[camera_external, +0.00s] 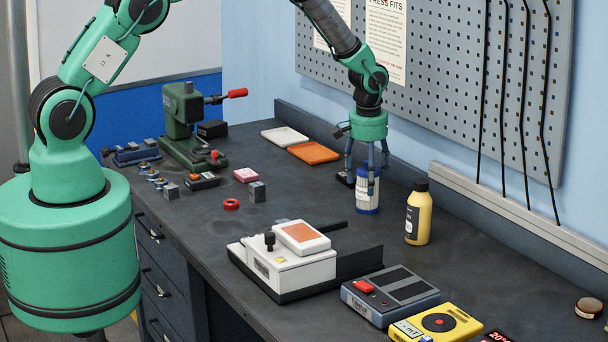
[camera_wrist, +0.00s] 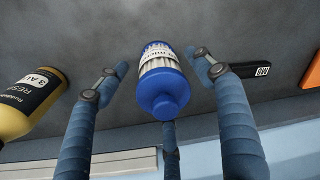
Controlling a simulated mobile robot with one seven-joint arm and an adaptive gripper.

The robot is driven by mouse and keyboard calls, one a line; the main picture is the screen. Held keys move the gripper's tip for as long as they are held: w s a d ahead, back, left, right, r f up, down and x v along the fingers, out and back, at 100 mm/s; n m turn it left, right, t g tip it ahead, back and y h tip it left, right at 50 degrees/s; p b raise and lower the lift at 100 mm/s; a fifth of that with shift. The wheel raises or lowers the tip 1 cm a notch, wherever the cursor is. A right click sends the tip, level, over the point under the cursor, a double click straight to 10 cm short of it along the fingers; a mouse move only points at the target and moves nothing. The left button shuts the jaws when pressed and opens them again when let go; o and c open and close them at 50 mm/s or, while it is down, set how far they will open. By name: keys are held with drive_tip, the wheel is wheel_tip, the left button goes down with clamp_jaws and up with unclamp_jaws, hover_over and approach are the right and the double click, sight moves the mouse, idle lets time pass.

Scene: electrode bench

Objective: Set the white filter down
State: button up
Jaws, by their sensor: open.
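The white filter (camera_external: 367,196) is a white pleated cylinder with blue ends and a printed label. It stands upright on the dark bench (camera_external: 330,262). My gripper (camera_external: 364,182) is above it with its blue fingers hanging around its upper part. In the wrist view the filter (camera_wrist: 162,85) sits between the spread fingers of my gripper (camera_wrist: 160,72), with visible gaps on both sides. The fingers are open. A third finger is partly hidden behind the filter, so whether it touches cannot be told.
A yellow bottle (camera_external: 418,214) stands right of the filter. A small black block (camera_external: 345,177) lies just left of it. An orange tray (camera_external: 314,153) and a white tray (camera_external: 285,136) lie farther back. A white device (camera_external: 283,268) stands in front.

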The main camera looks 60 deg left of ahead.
drive_tip(key=r, duration=1.1)
drive_tip(key=shift+s+d+b, duration=0.35)
drive_tip(key=shift+s, duration=0.05)
drive_tip(key=shift+r, duration=0.1)
drive_tip(key=shift+r, duration=0.25)
drive_tip(key=s+r+m+t, duration=0.1)
drive_tip(key=s+r+m, duration=0.1)
drive_tip(key=s+r, duration=1)
drive_tip(key=s+r+m+t, duration=0.1)
drive_tip(key=s+r, duration=0.8)
drive_tip(key=r, duration=0.7)
drive_tip(key=s+r+m+t, duration=0.1)
drive_tip(key=s+r, duration=0.1)
drive_tip(key=s, duration=1.2)
drive_tip(key=s+d+r+m+t, duration=0.1)
drive_tip(key=s+r+m, duration=0.1)
drive_tip(key=s, duration=1.2)
drive_tip(key=shift+r+m+t+h, duration=0.3)
drive_tip(key=shift+r+t, duration=0.1)
drive_tip(key=shift+r, duration=0.45)
drive_tip(key=shift+s+f, duration=0.1)
